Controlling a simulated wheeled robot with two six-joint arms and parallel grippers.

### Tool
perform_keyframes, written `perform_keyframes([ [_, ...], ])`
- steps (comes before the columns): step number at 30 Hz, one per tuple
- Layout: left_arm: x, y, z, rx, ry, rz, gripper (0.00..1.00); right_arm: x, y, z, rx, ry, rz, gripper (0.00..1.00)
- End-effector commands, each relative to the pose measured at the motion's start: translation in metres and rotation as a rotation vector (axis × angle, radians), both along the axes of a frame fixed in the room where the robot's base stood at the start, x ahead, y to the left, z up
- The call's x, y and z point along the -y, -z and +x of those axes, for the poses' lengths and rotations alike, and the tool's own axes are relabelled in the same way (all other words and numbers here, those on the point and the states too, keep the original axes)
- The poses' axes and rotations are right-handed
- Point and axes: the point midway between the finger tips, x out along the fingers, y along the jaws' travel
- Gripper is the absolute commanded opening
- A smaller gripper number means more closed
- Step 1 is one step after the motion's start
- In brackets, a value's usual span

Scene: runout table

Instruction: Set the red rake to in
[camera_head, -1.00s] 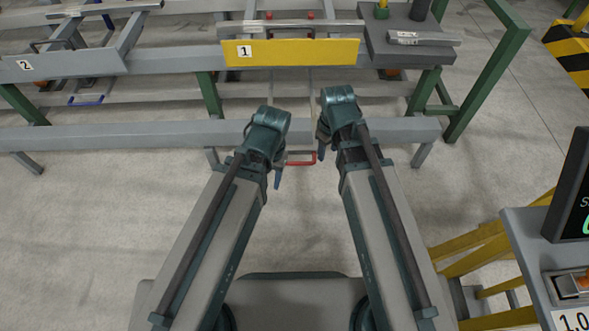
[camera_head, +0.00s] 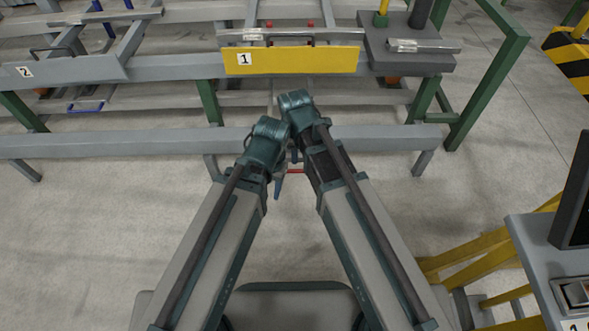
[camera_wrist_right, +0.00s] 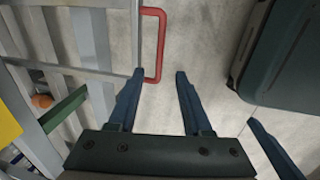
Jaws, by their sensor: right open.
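The red rake shows as a red U-shaped handle (camera_wrist_right: 162,42) in the right wrist view, above the floor at the end of a grey rod. In the head view only a short red strip of the handle (camera_head: 295,171) shows between my wrists. My right gripper (camera_wrist_right: 158,76) is open, and the near end of the handle appears between its fingertips, not clasped. My left gripper (camera_head: 278,186) is just left of the handle in the head view; its jaw opening is unclear. The rake's far end is hidden.
A yellow plate marked 1 (camera_head: 291,61) is on the table above the handle. A grey plate marked 2 (camera_head: 60,71) and a blue handle (camera_head: 87,107) are at left. A grey rail (camera_head: 110,142) crosses behind my wrists. A control stand (camera_head: 545,262) is at lower right.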

Motion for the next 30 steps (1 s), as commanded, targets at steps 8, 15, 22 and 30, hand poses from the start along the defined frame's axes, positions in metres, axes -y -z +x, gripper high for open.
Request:
perform_keyframes([
  [8,-0.001,0.041,0.000,0.002,0.003,0.003,0.50,0.000,0.041,0.007,0.000,0.001,0.000,0.50],
  [15,0.000,0.076,0.001,0.002,0.009,0.000,0.50,0.000,0.076,0.014,0.000,0.002,0.000,0.50],
  [22,0.001,0.108,0.001,0.002,0.015,-0.005,0.50,0.000,0.108,0.020,0.000,0.002,0.000,0.50],
  [30,0.001,0.124,0.001,0.002,0.011,-0.005,0.50,0.000,0.124,0.023,0.000,0.002,0.000,0.50],
])
